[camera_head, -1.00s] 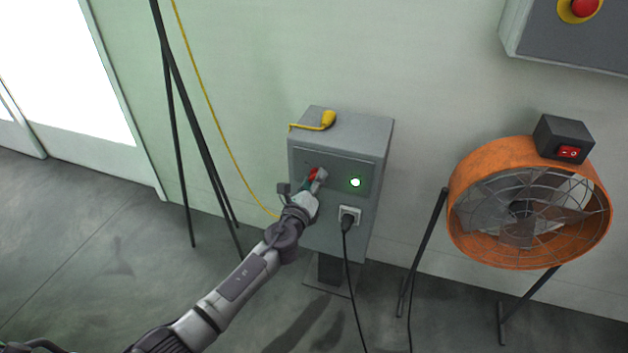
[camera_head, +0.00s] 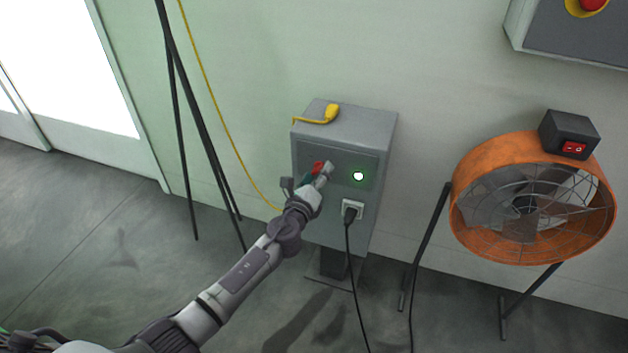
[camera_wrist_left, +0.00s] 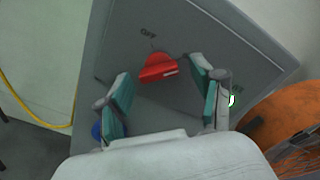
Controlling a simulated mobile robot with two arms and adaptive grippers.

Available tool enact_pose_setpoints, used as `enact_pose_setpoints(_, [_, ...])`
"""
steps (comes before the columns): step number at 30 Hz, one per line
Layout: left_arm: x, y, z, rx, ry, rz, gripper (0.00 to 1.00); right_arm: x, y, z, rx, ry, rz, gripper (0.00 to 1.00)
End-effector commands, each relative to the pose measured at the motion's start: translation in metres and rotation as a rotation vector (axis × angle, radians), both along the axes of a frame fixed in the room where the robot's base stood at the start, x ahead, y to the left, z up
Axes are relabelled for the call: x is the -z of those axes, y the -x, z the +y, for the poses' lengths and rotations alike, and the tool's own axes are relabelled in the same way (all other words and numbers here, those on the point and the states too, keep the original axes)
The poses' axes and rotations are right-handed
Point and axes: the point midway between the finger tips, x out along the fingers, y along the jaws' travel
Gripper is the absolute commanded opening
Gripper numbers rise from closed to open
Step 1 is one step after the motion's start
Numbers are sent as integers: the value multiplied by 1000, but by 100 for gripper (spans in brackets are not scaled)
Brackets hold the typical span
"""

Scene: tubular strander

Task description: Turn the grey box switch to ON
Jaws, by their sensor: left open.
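The grey box (camera_head: 352,120) stands on a post against the wall. On its front panel is a red rotary switch (camera_wrist_left: 158,68), with an OFF label (camera_wrist_left: 149,33) above it in the left wrist view. The word near the green light at the right is too small to read surely. The green light (camera_head: 358,176) is lit. My left gripper (camera_head: 318,173) is at the panel, in front of the switch. In the left wrist view its teal-padded fingers (camera_wrist_left: 160,92) are open, with the red knob between and just beyond them; I cannot tell whether they touch it. My right gripper is not in view.
A black plug (camera_head: 351,213) with a cable sits in the box's lower socket. A yellow connector (camera_head: 331,113) lies on top of the box. An orange fan (camera_head: 480,163) stands at the right, black stand legs (camera_head: 186,120) at the left.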

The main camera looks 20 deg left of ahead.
Motion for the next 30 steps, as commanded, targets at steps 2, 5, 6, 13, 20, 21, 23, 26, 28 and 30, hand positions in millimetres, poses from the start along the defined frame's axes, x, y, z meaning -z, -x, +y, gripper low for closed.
enact_pose_setpoints(2, [1,7,1,1,-1,1,67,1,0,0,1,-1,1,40])
enact_pose_setpoints(5, [2,23,1,1,-1,3,67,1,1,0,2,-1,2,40])
enact_pose_setpoints(6, [2,31,1,2,-1,2,67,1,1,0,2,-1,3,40])
enact_pose_setpoints(13, [2,81,3,1,0,4,67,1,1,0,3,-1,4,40])
enact_pose_setpoints(20, [1,112,4,0,-1,3,67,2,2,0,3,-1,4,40])
enact_pose_setpoints(21, [1,115,4,0,-1,3,67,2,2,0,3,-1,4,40])
enact_pose_setpoints(23, [1,118,4,0,-1,3,67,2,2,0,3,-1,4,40])
enact_pose_setpoints(26, [1,119,4,0,-1,1,67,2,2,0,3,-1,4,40])
enact_pose_setpoints(28, [1,119,4,0,-1,1,67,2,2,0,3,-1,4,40])
enact_pose_setpoints(30, [1,119,4,0,-1,1,67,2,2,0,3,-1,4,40])
